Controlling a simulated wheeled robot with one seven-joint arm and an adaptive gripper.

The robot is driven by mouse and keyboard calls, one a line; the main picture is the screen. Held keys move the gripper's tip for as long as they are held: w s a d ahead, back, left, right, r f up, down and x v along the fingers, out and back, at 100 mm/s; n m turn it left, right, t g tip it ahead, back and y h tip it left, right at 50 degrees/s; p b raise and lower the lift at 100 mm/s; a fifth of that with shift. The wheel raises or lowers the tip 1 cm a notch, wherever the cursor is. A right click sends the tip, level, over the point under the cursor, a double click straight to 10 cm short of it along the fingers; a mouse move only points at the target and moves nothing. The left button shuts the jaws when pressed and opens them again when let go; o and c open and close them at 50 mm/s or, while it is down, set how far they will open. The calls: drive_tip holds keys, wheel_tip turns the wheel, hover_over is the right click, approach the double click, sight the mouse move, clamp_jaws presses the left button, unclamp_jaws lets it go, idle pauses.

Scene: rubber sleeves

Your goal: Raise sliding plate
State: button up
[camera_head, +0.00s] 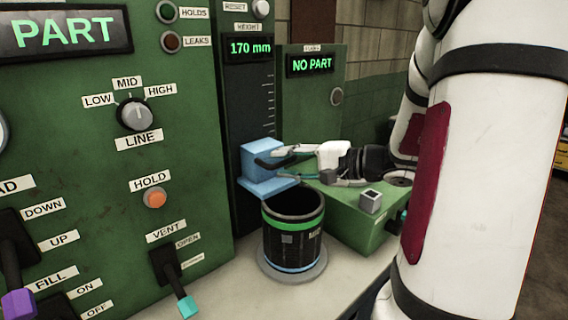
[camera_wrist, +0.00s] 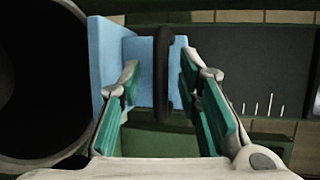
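The sliding plate (camera_head: 268,187) is light blue, with a blue block (camera_head: 260,155) on it, in front of a dark vertical panel with scale marks. The HEIGHT display (camera_head: 250,48) reads 170 mm. A dark bar handle (camera_wrist: 163,70) stands out from the blue block (camera_wrist: 138,60) in the wrist view. My gripper (camera_head: 283,165) is at the block's right side. In the wrist view, my gripper (camera_wrist: 160,92) has its green-padded fingers apart, on either side of the handle, with gaps between pads and handle. Any contact is hard to tell in the head view.
A black cylinder with a green band (camera_head: 292,237) stands upright below the plate, open at the top, on a round grey base (camera_head: 292,275). A green box (camera_head: 350,222) with a small grey cube (camera_head: 370,201) lies under my gripper. Green control panels stand left and behind.

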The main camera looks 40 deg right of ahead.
drive_tip(key=shift+w+a, duration=0.15)
drive_tip(key=shift+w, duration=0.25)
clamp_jaws()
wheel_tip(320, 180, up, 18)
drive_tip(key=p, duration=0.6)
drive_tip(key=shift+f, duration=0.25)
